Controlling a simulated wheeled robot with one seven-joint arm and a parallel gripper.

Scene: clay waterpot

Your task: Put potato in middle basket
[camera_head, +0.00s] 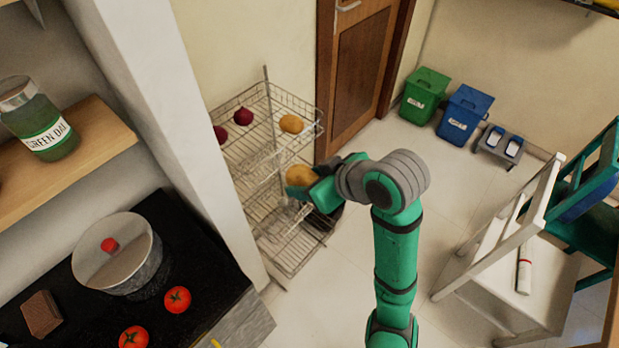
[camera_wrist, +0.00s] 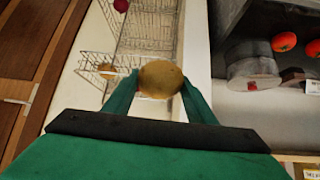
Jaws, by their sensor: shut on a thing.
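A wire rack with stacked baskets (camera_head: 250,195) stands against the wall beside the white pillar. My gripper (camera_head: 303,184) is shut on a tan potato (camera_head: 299,175) at the right, open side of the rack, near the height of the middle basket. In the wrist view the potato (camera_wrist: 160,79) sits between the two green fingers, and the rack (camera_wrist: 146,32) shows beyond it. Whether the potato is over the middle basket or just outside it I cannot tell. Another potato (camera_head: 291,123) lies in the top basket with dark red onions (camera_head: 243,116). The gripper partly hides the lower baskets.
A counter at lower left holds a lidded pot (camera_head: 117,254) and tomatoes (camera_head: 177,299). A wooden door (camera_head: 357,85) is behind the rack. Green and blue bins (camera_head: 425,94) stand at the back. A white chair (camera_head: 515,270) is at right. The floor between is clear.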

